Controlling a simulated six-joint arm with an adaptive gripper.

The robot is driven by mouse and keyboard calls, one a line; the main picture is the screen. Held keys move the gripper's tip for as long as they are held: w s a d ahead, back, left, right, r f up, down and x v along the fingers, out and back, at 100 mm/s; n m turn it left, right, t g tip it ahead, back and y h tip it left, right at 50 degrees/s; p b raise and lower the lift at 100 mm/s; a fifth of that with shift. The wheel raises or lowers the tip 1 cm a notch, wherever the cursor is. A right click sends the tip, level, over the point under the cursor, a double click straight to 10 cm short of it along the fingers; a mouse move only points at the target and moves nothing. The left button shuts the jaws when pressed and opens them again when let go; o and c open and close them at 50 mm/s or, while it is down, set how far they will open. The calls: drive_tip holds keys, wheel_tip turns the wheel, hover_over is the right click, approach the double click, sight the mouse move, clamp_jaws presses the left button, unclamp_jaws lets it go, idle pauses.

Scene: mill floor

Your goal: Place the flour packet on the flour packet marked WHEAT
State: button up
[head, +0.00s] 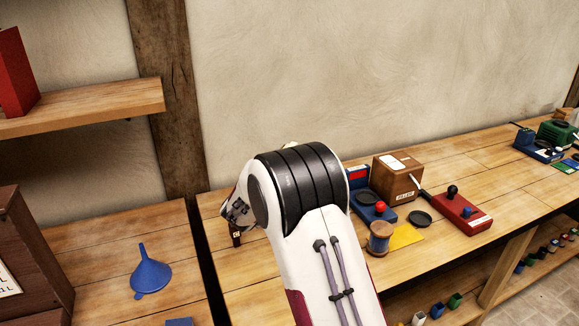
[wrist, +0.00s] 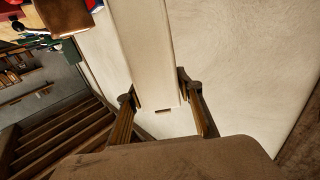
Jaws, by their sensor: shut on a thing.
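I cannot make out a flour packet marked WHEAT in either view.
A blue funnel (head: 150,273) stands on the left bench. A brown box with a crank (head: 397,177), a thread spool (head: 379,238) and a red lever base (head: 461,214) stand right of my arm. A wooden shelf (head: 80,107) juts out at upper left. A gap separates the benches.

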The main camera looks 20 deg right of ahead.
drive_tip(key=shift+f, duration=1.8)
drive_tip(key=shift+f, duration=0.1)
drive_tip(key=o, duration=1.4)
drive_tip(key=shift+f, duration=0.1)
drive_tip(key=shift+o, duration=0.2)
drive_tip(key=shift+s+a, duration=0.1)
drive_tip(key=shift+a, duration=0.05)
drive_tip(key=v, duration=1.1)
drive_tip(key=shift+s+a, duration=0.2)
drive_tip(key=shift+s, duration=0.05)
drive_tip(key=shift+r, duration=0.25)
